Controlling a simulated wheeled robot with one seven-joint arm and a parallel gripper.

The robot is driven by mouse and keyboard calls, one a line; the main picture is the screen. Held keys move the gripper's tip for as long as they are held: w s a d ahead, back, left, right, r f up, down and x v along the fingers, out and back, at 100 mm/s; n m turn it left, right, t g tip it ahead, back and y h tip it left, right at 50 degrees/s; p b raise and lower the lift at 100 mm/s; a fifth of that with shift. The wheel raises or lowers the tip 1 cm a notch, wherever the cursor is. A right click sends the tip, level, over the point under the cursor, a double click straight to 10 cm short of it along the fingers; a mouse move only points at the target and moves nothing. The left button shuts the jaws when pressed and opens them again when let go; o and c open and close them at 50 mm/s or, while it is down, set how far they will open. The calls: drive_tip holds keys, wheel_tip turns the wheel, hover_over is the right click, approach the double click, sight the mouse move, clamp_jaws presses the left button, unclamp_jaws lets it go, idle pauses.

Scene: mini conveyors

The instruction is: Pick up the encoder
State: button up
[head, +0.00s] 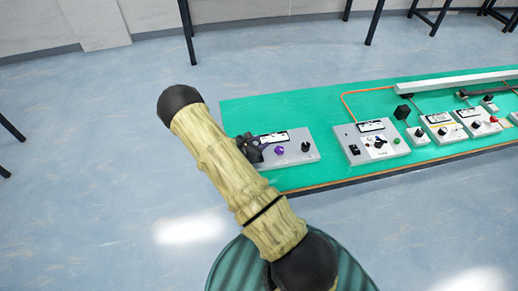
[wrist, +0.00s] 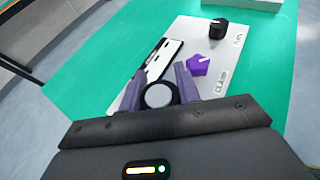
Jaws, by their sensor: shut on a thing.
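My gripper (wrist: 160,84) has its two purple-grey fingers on either side of a round dark piece with a pale grey top (wrist: 158,96), which I take to be the encoder. The gripper is shut on it. In the wrist view the piece overlaps the near end of a light grey panel (wrist: 205,105). I cannot tell whether it is touching the panel or raised off it. In the head view my gripper (head: 249,147) is at the left end of that panel (head: 308,158), and the piece is hidden there.
The panel carries a purple knob (wrist: 198,66), close to the right finger, and a black knob (wrist: 218,28) farther off. The green table (head: 262,102) is clear behind the panel. A second grey panel (head: 350,132) with several controls stands to the right, with more devices beyond.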

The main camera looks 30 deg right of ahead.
wheel_tip(320, 180, up, 6)
drive_tip(key=shift+b, duration=0.35)
idle(0.4)
